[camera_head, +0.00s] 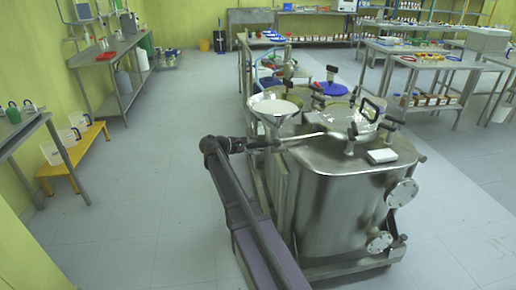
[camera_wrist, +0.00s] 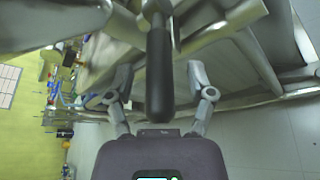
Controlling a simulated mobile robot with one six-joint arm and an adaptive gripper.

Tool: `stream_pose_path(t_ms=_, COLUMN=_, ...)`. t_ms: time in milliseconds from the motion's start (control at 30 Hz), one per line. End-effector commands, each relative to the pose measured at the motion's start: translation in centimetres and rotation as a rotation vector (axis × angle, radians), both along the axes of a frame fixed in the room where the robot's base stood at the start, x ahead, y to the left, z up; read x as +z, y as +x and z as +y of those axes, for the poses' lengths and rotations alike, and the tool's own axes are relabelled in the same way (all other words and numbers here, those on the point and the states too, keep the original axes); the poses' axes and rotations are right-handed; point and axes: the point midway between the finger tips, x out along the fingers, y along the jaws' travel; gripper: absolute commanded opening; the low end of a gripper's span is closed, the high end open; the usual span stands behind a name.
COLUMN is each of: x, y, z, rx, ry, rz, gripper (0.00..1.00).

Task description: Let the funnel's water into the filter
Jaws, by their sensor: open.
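The funnel (camera_head: 276,105) is a wide steel cone with whitish contents, at the left edge of a large steel vessel (camera_head: 340,200). I cannot tell for certain which part is the filter. My gripper (camera_head: 262,145) is just below the funnel in the head view, small and partly blended with the metal behind. In the wrist view my gripper (camera_wrist: 160,78) is open, its two fingers spread on either side of a dark rounded handle (camera_wrist: 158,85). Gaps show between handle and fingers, so neither finger appears to touch it. The funnel's outlet is not clear in the head view.
Several black-handled fittings (camera_head: 388,122) and a white block (camera_head: 381,156) stand on the vessel's lid. Flanged ports (camera_head: 402,192) stick out at its right side. A yellow bench (camera_head: 75,150) stands far left. The floor (camera_head: 150,200) left of my arm is clear.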

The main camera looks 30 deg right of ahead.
Motion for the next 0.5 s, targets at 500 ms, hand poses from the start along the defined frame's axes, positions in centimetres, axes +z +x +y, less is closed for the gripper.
stream_pose_path(t_ms=500, x=-0.33, y=0.02, z=-1.19, rx=0.001, ry=0.0, rz=0.0, gripper=0.69)
